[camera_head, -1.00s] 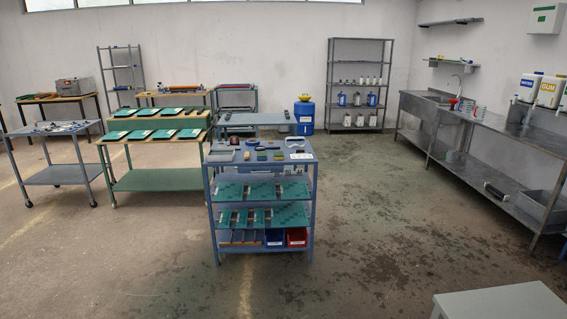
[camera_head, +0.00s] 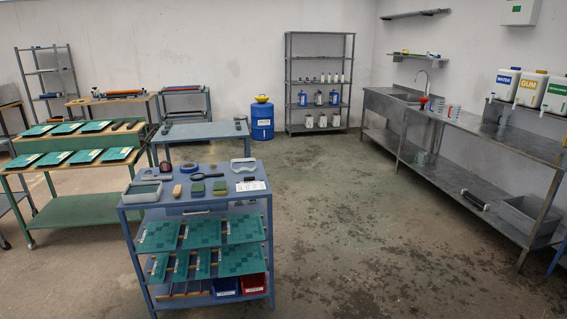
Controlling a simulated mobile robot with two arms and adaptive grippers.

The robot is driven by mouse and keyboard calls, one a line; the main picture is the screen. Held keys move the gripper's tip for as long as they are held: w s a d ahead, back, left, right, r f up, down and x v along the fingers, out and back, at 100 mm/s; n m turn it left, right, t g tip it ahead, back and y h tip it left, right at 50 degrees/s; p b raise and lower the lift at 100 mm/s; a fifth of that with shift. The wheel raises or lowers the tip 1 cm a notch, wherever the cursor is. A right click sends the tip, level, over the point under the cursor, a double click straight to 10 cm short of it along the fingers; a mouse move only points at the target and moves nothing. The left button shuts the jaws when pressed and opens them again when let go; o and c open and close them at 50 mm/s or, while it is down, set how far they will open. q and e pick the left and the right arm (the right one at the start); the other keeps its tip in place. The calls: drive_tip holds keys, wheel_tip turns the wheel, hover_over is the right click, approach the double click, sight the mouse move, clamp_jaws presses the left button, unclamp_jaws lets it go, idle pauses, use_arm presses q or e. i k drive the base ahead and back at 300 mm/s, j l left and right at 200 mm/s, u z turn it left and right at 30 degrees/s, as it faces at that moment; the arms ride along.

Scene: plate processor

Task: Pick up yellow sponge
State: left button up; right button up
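A blue cart (camera_head: 247,200) stands in front of me, left of centre, with small items on its top. A small olive-yellow block (camera_head: 220,188), seemingly the yellow sponge, lies on the cart top. A green block (camera_head: 198,189) lies just left of it, and a tan item (camera_head: 177,191) lies further left. At this size I cannot make out the sponge's details. Neither of my grippers shows in the view.
The cart top also holds a grey tray (camera_head: 143,191), a black-handled tool (camera_head: 207,176), a white frame (camera_head: 243,165) and a white card (camera_head: 251,185). A green bench (camera_head: 60,208) stands left. A steel sink counter (camera_head: 480,140) runs along the right. Floor right of the cart is clear.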

sight(220, 188)
drive_tip(key=i+u, duration=0.2)
drive_tip(key=i, duration=0.25)
drive_tip(key=i+l+u, duration=0.2)
drive_tip(key=i, duration=0.2)
drive_tip(key=i+l+u, duration=0.15)
drive_tip(key=i, duration=0.3)
drive_tip(key=i+l+u, duration=0.2)
drive_tip(key=i, duration=0.2)
